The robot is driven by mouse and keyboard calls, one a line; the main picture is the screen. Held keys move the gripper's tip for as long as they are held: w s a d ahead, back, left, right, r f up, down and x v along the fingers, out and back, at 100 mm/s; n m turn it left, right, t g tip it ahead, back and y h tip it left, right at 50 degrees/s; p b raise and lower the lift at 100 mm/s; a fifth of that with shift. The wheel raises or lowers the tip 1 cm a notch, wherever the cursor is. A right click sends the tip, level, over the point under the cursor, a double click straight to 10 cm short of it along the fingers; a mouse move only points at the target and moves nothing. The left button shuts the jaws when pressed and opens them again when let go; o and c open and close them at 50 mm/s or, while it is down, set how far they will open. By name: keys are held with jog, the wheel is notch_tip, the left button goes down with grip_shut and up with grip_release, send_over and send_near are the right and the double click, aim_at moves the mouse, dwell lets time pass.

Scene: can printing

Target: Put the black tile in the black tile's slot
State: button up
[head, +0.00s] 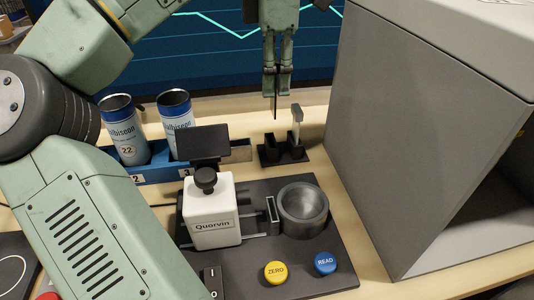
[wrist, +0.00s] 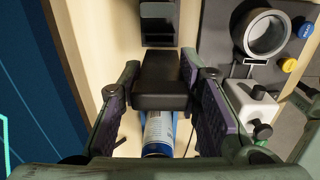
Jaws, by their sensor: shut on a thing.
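My gripper (head: 277,72) points down at the top middle of the head view. It is shut on the black tile (head: 275,104), which hangs upright and shows edge-on. In the wrist view the black tile (wrist: 160,82) sits between the two fingers of my gripper (wrist: 160,90). Below the tile in the head view stands a small black slotted holder (head: 271,156). Its left slot looks empty, and a pale upright piece (head: 297,125) stands at its right. The tile is above the holder and apart from it. The holder also shows in the wrist view (wrist: 158,40), ahead of the tile.
Two blue-and-white cans (head: 125,135) (head: 176,112) stand in a blue rack (head: 157,175) to the left. A white Quarvin device (head: 211,215) and a grey round cup (head: 302,212) stand in front. A large grey cabinet (head: 410,130) rises close on the right.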

jog(key=shift+w+f, duration=0.2)
jog(key=shift+f, duration=0.1)
notch_tip(320, 180, down, 10)
jog(key=shift+a+r+p, duration=0.1)
jog(key=shift+r+p, duration=0.15)
jog(key=shift+p, duration=0.35)
jog(key=shift+f, duration=0.2)
jog(key=o, duration=1.1)
jog(key=shift+r, duration=0.1)
notch_tip(320, 180, up, 12)
jog(key=shift+s+r+b, duration=0.15)
jog(key=shift+b, duration=0.2)
